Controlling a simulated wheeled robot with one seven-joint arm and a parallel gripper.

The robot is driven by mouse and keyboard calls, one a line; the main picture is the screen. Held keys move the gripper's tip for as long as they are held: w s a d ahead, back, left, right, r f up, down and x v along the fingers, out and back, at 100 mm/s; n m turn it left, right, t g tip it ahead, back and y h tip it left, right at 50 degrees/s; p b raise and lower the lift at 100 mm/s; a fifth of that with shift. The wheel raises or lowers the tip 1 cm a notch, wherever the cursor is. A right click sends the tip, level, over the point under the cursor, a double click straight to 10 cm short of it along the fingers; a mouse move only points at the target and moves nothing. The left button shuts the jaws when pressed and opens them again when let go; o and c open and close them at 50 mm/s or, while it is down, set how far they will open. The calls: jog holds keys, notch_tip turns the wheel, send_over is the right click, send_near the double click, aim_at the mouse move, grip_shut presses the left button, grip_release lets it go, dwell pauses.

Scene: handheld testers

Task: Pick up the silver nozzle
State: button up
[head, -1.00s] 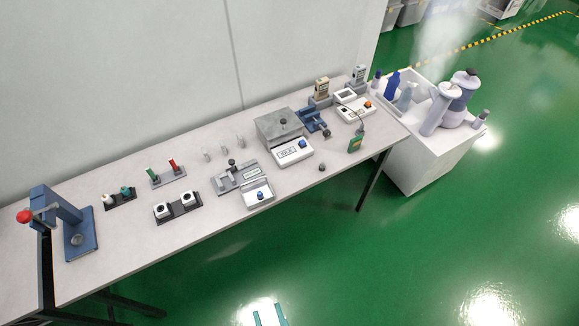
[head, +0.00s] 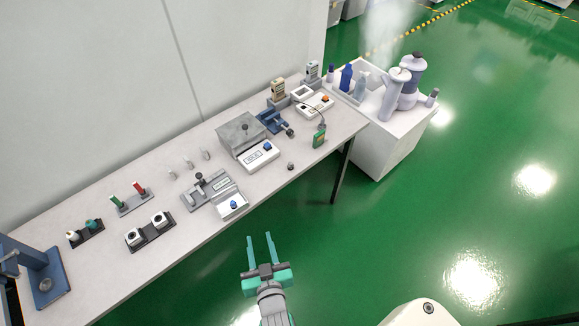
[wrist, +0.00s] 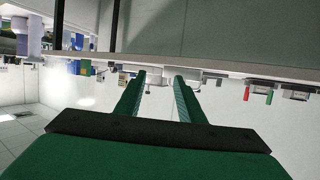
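I cannot tell for sure which thing is the silver nozzle. A small dark grey knob-like piece (head: 291,166) stands alone near the table's front edge in the head view. Several small pale upright pieces (head: 188,165) stand in a row further back; their details are too small to tell. My gripper (head: 259,236) has teal fingers, spread apart and empty, over the green floor in front of the table. In the wrist view my gripper (wrist: 160,76) shows the same open fingers, with the table appearing upside down beyond them.
The long table (head: 95,215) carries a scale-like device (head: 258,155), a grey clamp fixture (head: 206,188), a black rack with white blocks (head: 150,232) and a blue press (head: 40,275). A white cabinet (head: 390,140) with bottles stands at its right end. The floor before the table is free.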

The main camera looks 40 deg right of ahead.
jog(key=w+d+r+m+g+h, duration=0.1)
jog(key=w+d+r+m+h, duration=0.1)
jog(key=w+d, duration=0.55)
jog(key=m+g+h, duration=0.1)
send_near(290, 163)
jog(key=shift+x, duration=4.1)
grip_shut()
